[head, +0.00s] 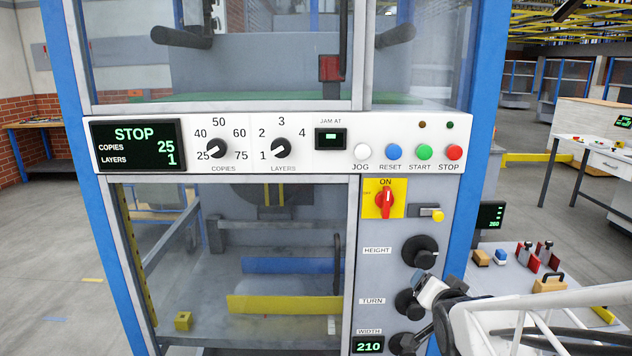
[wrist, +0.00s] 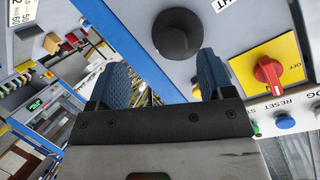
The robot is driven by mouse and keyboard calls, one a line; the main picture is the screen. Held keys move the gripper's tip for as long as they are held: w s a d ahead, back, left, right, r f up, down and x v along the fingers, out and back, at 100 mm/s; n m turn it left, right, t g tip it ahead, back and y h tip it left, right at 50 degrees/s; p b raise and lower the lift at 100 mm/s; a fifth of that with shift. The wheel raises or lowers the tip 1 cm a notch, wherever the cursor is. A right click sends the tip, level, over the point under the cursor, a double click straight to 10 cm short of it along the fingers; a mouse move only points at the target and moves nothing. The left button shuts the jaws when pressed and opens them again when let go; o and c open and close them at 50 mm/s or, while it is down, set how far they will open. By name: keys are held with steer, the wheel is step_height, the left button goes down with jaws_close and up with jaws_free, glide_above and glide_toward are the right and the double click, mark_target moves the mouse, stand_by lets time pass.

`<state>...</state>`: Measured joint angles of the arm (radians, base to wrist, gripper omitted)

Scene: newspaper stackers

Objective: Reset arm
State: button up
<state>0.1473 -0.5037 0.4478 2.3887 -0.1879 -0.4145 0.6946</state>
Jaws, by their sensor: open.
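My gripper (wrist: 161,75) is open, with its two blue fingers spread and nothing between them. In the head view my gripper (head: 430,291) is at the lower right of the machine front, over the right part of the TURN knob (head: 404,301). The black HEIGHT knob (head: 420,252) is just above it and uncovered. In the wrist view the HEIGHT knob (wrist: 178,33) appears beyond the fingertips, and I see no contact with it. My arm comes in from the lower right.
The control panel has a red ON switch (head: 385,202), a blue RESET button (head: 393,152) and a display (head: 138,146) reading STOP, copies 25, layers 1. The WIDTH knob (head: 403,343) is below. A side table (head: 500,306) with small tools stands at the right.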

steer(key=s+a+r+n+g, duration=0.1)
steer(key=s+a+n+g, duration=0.1)
steer(key=s, duration=0.5)
steer(key=s+a+r+n+g, duration=0.1)
steer(key=s+a+n+g, duration=0.1)
steer(key=s+g, duration=0.3)
steer(key=s+a+r+n+g+y, duration=0.1)
steer(key=s+g, duration=0.3)
steer(key=s, duration=0.6)
steer(key=shift+a+r+n, duration=0.3)
steer(key=shift+a+n, duration=0.15)
steer(key=shift+n, duration=0.45)
steer(key=shift+w, duration=0.1)
steer(key=t, duration=1.4)
glide_toward(426, 261)
steer(key=w, duration=0.3)
steer(key=shift+w+f+t, duration=0.2)
steer(key=shift+f+t, duration=0.2)
steer(key=shift+t, duration=0.1)
steer(key=shift+w, duration=0.1)
steer(key=shift+w, duration=3.75)
